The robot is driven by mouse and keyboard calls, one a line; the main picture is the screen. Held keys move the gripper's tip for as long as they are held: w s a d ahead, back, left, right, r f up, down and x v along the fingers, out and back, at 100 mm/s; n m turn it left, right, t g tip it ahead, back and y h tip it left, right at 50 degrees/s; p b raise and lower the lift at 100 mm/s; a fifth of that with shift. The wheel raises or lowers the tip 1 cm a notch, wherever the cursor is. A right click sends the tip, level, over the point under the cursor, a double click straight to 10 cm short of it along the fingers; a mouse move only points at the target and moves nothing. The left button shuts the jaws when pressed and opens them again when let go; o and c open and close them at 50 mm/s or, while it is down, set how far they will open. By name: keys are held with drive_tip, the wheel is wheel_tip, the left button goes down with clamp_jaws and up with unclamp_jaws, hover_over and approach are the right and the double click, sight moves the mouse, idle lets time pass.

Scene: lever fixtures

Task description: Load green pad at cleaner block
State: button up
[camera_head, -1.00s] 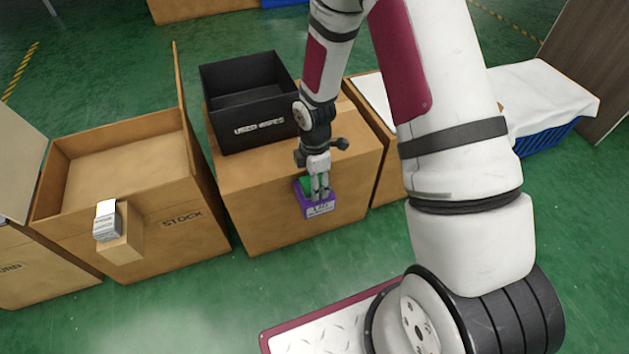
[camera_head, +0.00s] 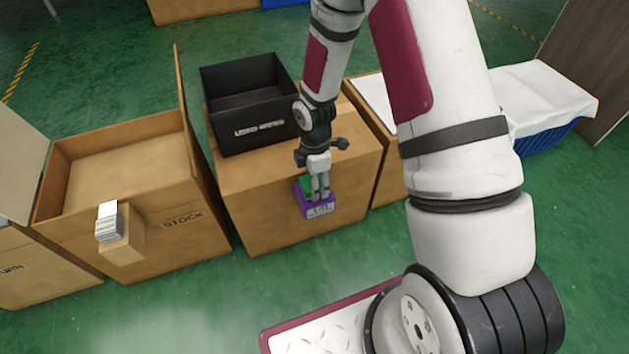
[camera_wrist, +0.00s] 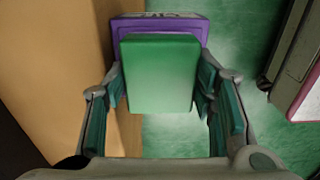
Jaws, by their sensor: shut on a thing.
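The green pad (camera_wrist: 159,75) lies between the two fingers of my gripper (camera_wrist: 160,95) in the wrist view, with the fingers along its sides. The purple cleaner block (camera_head: 318,211) is on the front side of a cardboard box. My gripper (camera_head: 318,192) is at the top of this block and is shut on the green pad. The pad shows as a small green patch (camera_head: 308,184) by the fingers in the head view. In the wrist view the purple block (camera_wrist: 160,24) shows around the pad's far end. I cannot tell how deep the pad sits in the block.
A black open bin (camera_head: 225,135) stands on the cardboard box (camera_head: 240,200) behind my gripper. An open STOCK box (camera_head: 185,235) with a small grey-white stack (camera_head: 108,222) on its front is at left. A blue crate (camera_head: 548,138) with white cloth is at right.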

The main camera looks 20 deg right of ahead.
drive_tip(key=shift+r+p, duration=2.35)
drive_tip(key=shift+r, duration=0.75)
drive_tip(key=shift+r, duration=0.25)
drive_tip(key=s+r+m+p, duration=0.3)
drive_tip(key=r+m+p, duration=0.6)
drive_tip(key=r+p, duration=0.5)
drive_tip(key=s+r+m+p, duration=0.4)
drive_tip(key=r+m+p, duration=0.5)
drive_tip(key=r, duration=1.7)
drive_tip(key=p, duration=0.6)
drive_tip(key=shift+s, duration=0.2)
